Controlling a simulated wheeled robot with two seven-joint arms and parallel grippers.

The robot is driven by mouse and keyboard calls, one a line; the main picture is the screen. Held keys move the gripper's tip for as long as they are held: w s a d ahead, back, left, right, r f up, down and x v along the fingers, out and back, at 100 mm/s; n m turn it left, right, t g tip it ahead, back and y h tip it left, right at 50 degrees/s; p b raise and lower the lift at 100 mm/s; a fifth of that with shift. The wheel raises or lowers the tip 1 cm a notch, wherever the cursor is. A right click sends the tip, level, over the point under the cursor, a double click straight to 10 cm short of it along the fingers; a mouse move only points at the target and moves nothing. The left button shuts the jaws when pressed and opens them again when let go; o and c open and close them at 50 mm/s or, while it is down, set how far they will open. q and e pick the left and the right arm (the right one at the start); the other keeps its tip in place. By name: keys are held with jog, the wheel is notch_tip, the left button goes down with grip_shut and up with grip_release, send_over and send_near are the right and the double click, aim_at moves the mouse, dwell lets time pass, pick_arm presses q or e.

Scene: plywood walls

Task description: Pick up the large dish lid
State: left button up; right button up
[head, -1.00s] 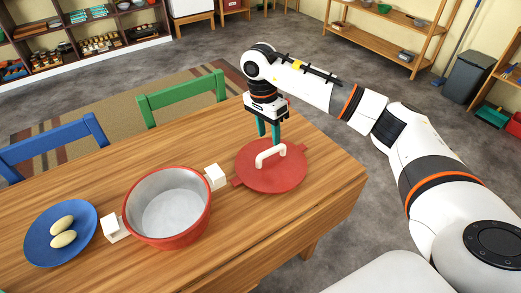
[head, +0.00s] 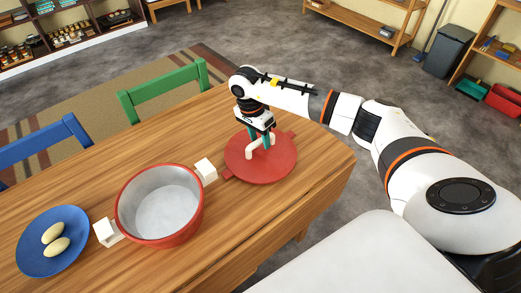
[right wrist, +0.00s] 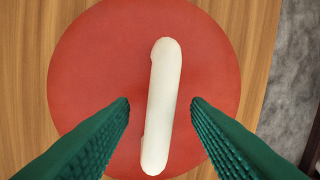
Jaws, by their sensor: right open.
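The large dish lid (head: 262,166) is a round red disc with a white bar handle (head: 262,146), lying flat on the wooden table right of the pot. My right gripper (head: 260,141) points down at the handle from above. In the right wrist view the lid (right wrist: 90,70) fills the middle. There its white handle (right wrist: 162,105) runs lengthwise between the two green fingers of my open right gripper (right wrist: 160,102), with a gap on each side. My left gripper does not show.
A red pot (head: 160,205) with white side handles stands left of the lid. A blue plate (head: 35,250) with two pale oval items is further left. A green chair (head: 165,92) and a blue chair (head: 42,142) stand at the table's far side. The table's right edge is clear.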

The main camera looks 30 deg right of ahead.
jog(key=shift+s+d+f, duration=0.1)
jog(key=shift+d+f, duration=0.05)
jog(key=shift+f, duration=0.8)
grip_shut()
jog(key=shift+r, duration=0.2)
